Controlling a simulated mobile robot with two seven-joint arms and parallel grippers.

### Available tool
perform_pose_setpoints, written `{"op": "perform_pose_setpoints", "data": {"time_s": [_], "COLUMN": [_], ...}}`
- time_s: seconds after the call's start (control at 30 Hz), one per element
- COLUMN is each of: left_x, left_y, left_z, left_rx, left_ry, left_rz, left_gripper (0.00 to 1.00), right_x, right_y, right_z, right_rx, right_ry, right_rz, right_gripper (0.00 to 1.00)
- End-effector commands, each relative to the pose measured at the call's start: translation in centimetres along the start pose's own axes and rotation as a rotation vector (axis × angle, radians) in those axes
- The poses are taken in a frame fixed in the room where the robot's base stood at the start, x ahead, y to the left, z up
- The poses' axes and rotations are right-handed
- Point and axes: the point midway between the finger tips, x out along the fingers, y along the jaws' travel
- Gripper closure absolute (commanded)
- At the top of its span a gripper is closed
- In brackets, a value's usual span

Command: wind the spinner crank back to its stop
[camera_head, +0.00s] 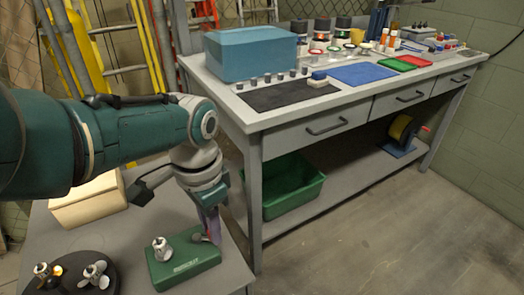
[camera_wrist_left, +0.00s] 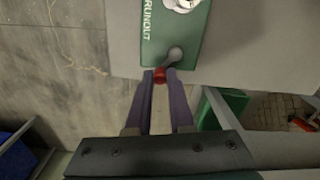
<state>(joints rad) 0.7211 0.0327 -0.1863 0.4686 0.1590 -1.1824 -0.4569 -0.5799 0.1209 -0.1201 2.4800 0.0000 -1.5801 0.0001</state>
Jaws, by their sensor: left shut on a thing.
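The green spinner box (camera_head: 183,266) sits on the grey table at the lower middle of the head view, with a silver propeller (camera_head: 161,248) standing on it. In the left wrist view the box (camera_wrist_left: 160,45) carries the lettering "RUNOUT". The grey crank arm (camera_wrist_left: 176,53) reaches from its pivot near the box's edge to a red knob (camera_wrist_left: 160,76). My left gripper (camera_wrist_left: 160,72) is shut on the red knob, a finger on each side. In the head view my left gripper (camera_head: 209,224) points down at the box's right end, partly hiding the crank. My right gripper is not in view.
A black round stand (camera_head: 70,277) with propellers lies left of the box. A cream box (camera_head: 89,203) is behind it. The workbench (camera_head: 235,105) stands behind right, with a green bin (camera_head: 293,187) on its lower shelf. The floor at right is clear.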

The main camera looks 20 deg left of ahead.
Motion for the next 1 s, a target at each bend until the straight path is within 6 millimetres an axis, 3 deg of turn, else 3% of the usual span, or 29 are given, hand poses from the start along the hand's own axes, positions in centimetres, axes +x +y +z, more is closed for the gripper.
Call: {"op": "perform_pose_setpoints", "data": {"time_s": [0.6,1.0], "left_x": [-0.1,0.0], "left_y": [0.8,0.8], "left_z": [1.6,2.5], "left_rx": [0.582,0.875], "left_ry": [-0.002,-0.001], "left_rz": [0.0,0.0], "left_gripper": [1.0,1.0], "right_x": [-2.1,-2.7], "right_y": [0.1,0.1], "right_z": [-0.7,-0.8], "right_rx": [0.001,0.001], "right_ry": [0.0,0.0], "right_rz": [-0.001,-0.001], "right_gripper": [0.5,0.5]}}
